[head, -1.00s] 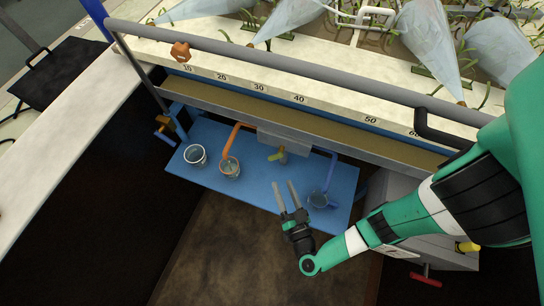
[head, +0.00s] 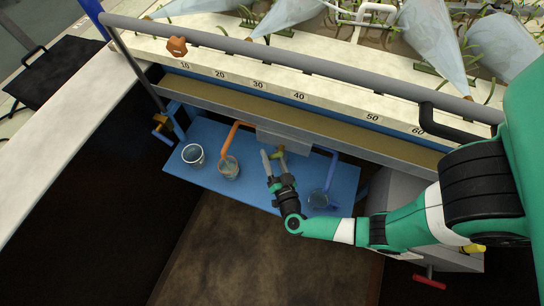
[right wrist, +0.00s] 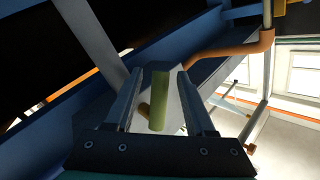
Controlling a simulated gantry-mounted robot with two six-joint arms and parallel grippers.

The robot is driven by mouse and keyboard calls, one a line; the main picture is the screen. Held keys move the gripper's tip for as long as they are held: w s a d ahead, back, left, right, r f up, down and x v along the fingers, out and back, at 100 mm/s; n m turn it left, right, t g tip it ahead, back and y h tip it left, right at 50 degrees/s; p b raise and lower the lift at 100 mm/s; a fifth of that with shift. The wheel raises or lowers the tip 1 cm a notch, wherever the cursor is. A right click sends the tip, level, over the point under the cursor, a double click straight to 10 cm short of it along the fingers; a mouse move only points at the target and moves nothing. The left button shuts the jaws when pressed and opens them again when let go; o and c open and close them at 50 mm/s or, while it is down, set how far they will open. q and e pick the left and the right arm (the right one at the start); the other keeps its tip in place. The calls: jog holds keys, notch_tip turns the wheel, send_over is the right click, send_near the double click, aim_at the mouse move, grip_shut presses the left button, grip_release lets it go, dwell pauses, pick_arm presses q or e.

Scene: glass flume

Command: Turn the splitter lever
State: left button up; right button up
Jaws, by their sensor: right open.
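The splitter lever (head: 280,151) is a small yellow-green handle on the grey splitter box (head: 284,138) above the blue shelf. My right gripper (head: 273,162) is open, with its fingers pointing up at the lever. In the right wrist view the green lever (right wrist: 159,100) appears between the two spread fingers, with a visible gap on each side. Whether a finger touches the lever cannot be told. My left gripper is not in view.
An orange spout (head: 236,134) leads to a clear beaker (head: 229,168); a blue spout (head: 332,163) leads to another cup (head: 318,198). A white-rimmed cup (head: 193,155) stands on the left of the blue shelf (head: 254,190). A grey rail (head: 300,66) runs above.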

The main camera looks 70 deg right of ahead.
grip_shut()
jog(key=shift+r, duration=0.1)
dwell(0.3)
jog(key=shift+p, duration=0.4)
jog(key=s+n+g+y+p, duration=0.1)
jog(key=p, duration=0.5)
jog(key=n+g+y+p, duration=0.1)
jog(key=n+p, duration=0.1)
jog(key=p, duration=0.3)
jog(key=shift+s+n+g+p, duration=0.3)
jog(key=shift+s+p, duration=0.05)
jog(key=shift+s+f+n+g+y+p, duration=0.3)
jog(key=shift+f+n+g+p, duration=0.1)
jog(key=shift+p, duration=0.5)
